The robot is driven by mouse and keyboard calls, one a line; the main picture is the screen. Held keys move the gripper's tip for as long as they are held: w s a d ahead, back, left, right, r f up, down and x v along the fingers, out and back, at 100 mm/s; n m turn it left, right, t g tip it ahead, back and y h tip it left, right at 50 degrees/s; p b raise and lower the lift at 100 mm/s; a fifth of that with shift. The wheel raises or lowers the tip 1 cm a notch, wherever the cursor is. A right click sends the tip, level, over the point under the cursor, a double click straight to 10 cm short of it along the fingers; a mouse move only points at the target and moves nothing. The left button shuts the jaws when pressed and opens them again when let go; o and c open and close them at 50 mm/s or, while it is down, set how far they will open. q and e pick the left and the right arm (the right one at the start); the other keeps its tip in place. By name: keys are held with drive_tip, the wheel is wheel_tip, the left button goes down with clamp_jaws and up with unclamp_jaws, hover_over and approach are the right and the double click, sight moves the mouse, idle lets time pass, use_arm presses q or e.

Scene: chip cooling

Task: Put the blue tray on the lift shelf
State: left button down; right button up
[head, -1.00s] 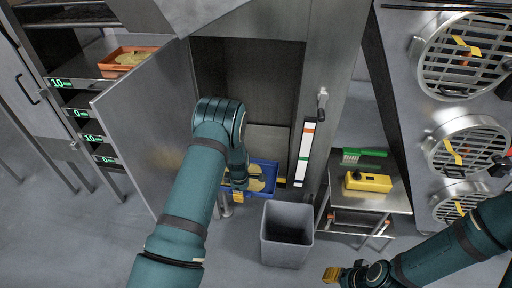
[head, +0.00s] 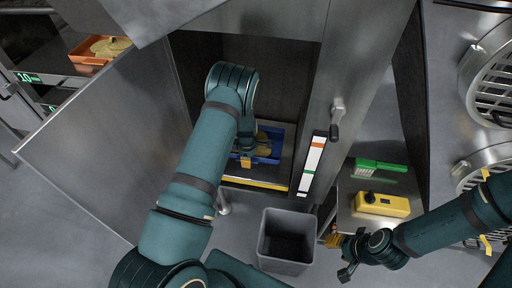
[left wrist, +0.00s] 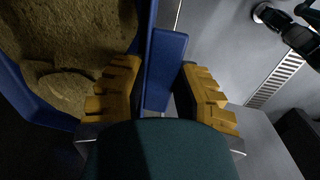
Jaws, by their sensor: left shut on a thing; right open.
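The blue tray (head: 275,143), with tan chips in it, is inside the tall metal cabinet, over the yellow-edged lift shelf (head: 230,172). My left arm covers part of the tray, and I cannot tell whether it touches the shelf. My left gripper (head: 246,160) is at the tray's front side. In the left wrist view, the orange-yellow fingers (left wrist: 160,95) are shut on the blue tray's rim (left wrist: 163,60), with chips on the left. My right gripper (head: 338,256) is open and empty, between the grey bin and the small side table.
A grey bin (head: 264,246) stands on the floor before the cabinet. The open cabinet door (head: 105,140) is at left. A side table holds a green brush (head: 381,167) and a yellow device (head: 382,205). An orange tray (head: 84,61) sits on the left rack.

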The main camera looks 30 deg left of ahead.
sight(250, 171)
use_arm(q)
drive_tip(key=shift+w+a+r+p, duration=0.1)
drive_tip(key=shift+w+r+p, duration=0.1)
drive_tip(key=shift+w+p, duration=0.55)
drive_tip(key=shift+w+f+t, duration=0.2)
drive_tip(key=shift+w+t, duration=0.1)
wheel_tip(250, 171, down, 10)
drive_tip(key=b, duration=0.2)
drive_tip(key=shift+w+a+b, duration=0.1)
drive_tip(key=shift+w+b, duration=0.05)
drive_tip(key=shift+b, duration=0.15)
drive_tip(key=shift+r, duration=0.15)
drive_tip(key=c, duration=0.8)
unclamp_jaws()
